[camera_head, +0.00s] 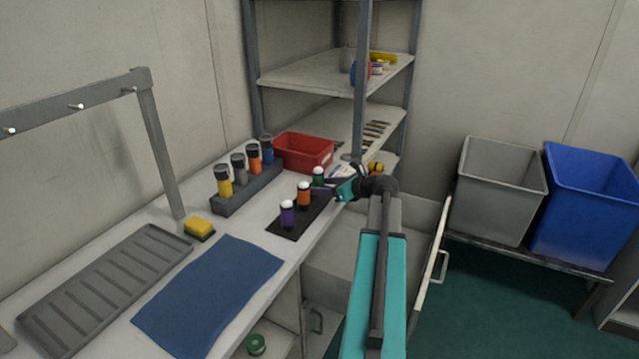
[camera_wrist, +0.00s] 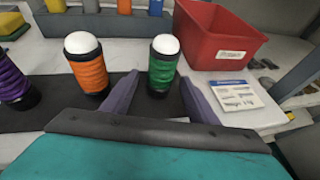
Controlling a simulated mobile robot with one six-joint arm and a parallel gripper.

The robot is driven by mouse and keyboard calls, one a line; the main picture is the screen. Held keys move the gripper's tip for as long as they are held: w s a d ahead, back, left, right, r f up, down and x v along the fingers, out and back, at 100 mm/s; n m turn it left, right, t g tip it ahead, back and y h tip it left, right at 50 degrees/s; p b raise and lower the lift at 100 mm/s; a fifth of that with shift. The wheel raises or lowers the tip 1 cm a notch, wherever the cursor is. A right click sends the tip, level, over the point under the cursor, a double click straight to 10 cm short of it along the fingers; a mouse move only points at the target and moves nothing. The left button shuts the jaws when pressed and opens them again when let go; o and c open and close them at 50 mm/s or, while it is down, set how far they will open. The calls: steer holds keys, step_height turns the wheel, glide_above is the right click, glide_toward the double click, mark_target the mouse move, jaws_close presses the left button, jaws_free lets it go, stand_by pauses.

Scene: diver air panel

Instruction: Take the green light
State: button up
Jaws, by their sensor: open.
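The green light (camera_head: 318,178) stands upright at the far end of a black mat (camera_head: 285,229) on the bench, a green ribbed body with a white domed top. It also shows in the wrist view (camera_wrist: 162,68). My gripper (camera_head: 330,186) is open. In the wrist view its two fingers (camera_wrist: 160,90) appear on either side of the green light's lower part, with no clear contact. The orange light (camera_wrist: 88,66) stands just left of the left finger, and the purple light (camera_wrist: 14,84) is further left. Both stand upright on the mat.
A red bin (camera_head: 304,152) stands behind the lights, with a white label card (camera_wrist: 236,94) in front of it. A grey rack (camera_head: 247,190) holds several coloured cylinders. A yellow sponge (camera_head: 199,228), blue cloth (camera_head: 208,296) and grey tray (camera_head: 103,291) lie left along the bench.

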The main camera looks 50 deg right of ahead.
mark_target(323, 179)
steer(key=shift+x, duration=1.45)
steer(key=c, duration=1.3)
steer(key=shift+o, duration=0.2)
steer(key=shift+r, duration=0.1)
steer(key=shift+r, duration=1.2)
steer(key=s+d+r+b, duration=0.2)
steer(key=s, duration=1.4)
steer(key=shift+d+r, duration=0.2)
steer(key=shift+d, duration=0.1)
